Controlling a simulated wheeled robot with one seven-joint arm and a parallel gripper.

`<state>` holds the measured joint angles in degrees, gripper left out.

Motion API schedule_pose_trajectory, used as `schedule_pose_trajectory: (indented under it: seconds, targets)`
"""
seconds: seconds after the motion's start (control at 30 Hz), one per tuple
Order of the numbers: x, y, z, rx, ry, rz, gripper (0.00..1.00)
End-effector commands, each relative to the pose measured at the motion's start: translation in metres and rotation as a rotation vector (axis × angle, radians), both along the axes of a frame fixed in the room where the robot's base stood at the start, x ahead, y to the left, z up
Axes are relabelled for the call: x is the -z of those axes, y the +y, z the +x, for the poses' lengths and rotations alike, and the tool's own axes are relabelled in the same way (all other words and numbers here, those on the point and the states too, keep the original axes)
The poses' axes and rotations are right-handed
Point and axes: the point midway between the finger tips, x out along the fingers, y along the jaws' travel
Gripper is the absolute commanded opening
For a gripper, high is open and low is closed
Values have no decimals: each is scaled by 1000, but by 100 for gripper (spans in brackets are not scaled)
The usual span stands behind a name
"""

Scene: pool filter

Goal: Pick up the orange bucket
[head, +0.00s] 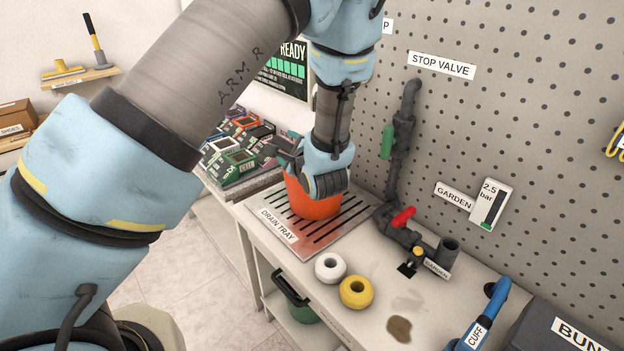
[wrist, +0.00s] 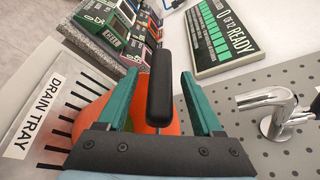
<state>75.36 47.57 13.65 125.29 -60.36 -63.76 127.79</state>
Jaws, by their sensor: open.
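The orange bucket (head: 315,205) stands upright on the metal drain tray (head: 268,212), partly hidden behind my wrist in the head view. In the wrist view its orange wall (wrist: 92,117) shows below and beside my fingers. My gripper (head: 277,150) is at the top of the bucket, fingers pointing left in the head view. In the wrist view my gripper (wrist: 160,77) is open, with a black handle grip (wrist: 160,95) between its two teal fingers. Gaps show on both sides of the grip. Whether it touches the palm is hidden.
Grey pipework with a red lever (head: 403,217) stands right of the tray. A white roll (head: 330,267) and a yellow roll (head: 356,291) lie in front. Several boxed devices (head: 232,160) stand behind on the left. A pegboard (head: 520,120) closes the right side.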

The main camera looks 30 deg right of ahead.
Motion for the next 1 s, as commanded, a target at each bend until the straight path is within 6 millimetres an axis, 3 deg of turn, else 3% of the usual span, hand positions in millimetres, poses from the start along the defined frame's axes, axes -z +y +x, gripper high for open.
schedule_pose_trajectory:
  seconds: [0.2,0.47,1.0]
  targets:
    - [6,-4,26,-2,0,-1,68]
    - [8,-5,29,0,0,-1,68]
    - [8,-5,29,0,0,-1,9]
